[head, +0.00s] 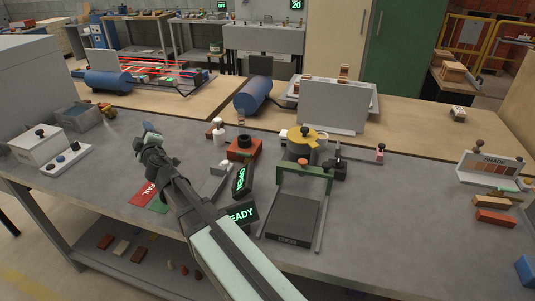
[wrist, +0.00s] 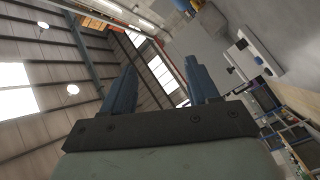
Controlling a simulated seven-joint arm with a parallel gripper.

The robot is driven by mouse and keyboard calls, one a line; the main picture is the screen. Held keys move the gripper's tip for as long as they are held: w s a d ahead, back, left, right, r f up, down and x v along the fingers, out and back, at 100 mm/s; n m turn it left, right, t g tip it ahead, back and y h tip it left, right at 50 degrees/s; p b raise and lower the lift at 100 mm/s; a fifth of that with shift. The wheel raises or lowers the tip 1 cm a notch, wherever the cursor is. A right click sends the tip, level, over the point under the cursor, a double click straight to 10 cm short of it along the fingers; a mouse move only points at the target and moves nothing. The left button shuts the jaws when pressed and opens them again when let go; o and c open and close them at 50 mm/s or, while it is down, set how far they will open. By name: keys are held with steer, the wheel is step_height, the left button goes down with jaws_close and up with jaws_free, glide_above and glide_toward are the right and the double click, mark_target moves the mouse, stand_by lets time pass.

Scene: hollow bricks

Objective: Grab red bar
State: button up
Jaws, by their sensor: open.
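A red-brown bar (head: 495,217) lies on the right part of the grey workbench (head: 400,220), just in front of a tan bar (head: 490,201). I cannot tell for sure whether it is the red bar of the task. My gripper (head: 150,130) is raised above the left part of the bench, far from that bar. In the wrist view my gripper (wrist: 161,85) has its two blue fingers apart with nothing between them. That view looks at the ceiling and wall, and no bar shows between the fingers.
A shade board (head: 493,167) stands behind the bars. A green-framed press (head: 303,180) and a yellow-topped pot (head: 302,140) occupy the middle. A red FAIL plate (head: 143,193) lies below my arm. A blue block (head: 525,270) is at the right edge. Bench between press and bars is mostly clear.

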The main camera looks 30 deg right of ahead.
steer(key=s+d+r+m+h, duration=0.1)
steer(key=d+r+m+h, duration=0.15)
steer(key=d, duration=0.85)
steer(key=s+d+r+m+h, duration=0.1)
steer(key=d+r+m+h, duration=0.2)
steer(key=d, duration=0.9)
steer(key=s+d+r+m+h, duration=0.1)
steer(key=d+r+h, duration=0.25)
steer(key=d, duration=0.75)
steer(key=s+d+m+g+h, duration=0.25)
steer(key=s+d+m, duration=0.2)
steer(key=d, duration=0.55)
steer(key=s+d+m+g+h, duration=0.25)
steer(key=s+d, duration=0.25)
steer(key=d, duration=0.5)
steer(key=s+d+m+g+h, duration=0.2)
steer(key=s+d+m+g, duration=0.2)
steer(key=d, duration=0.6)
steer(key=s+d+f+m+g, duration=0.2)
steer(key=s+d+m+g, duration=0.25)
steer(key=s+d, duration=0.5)
steer(key=m+g+y, duration=0.8)
steer(key=m+y, duration=0.4)
steer(key=m, duration=0.6)
glide_toward(489, 213)
steer(key=shift+h, duration=0.3)
steer(key=x, duration=0.9)
steer(key=shift+a, duration=0.4)
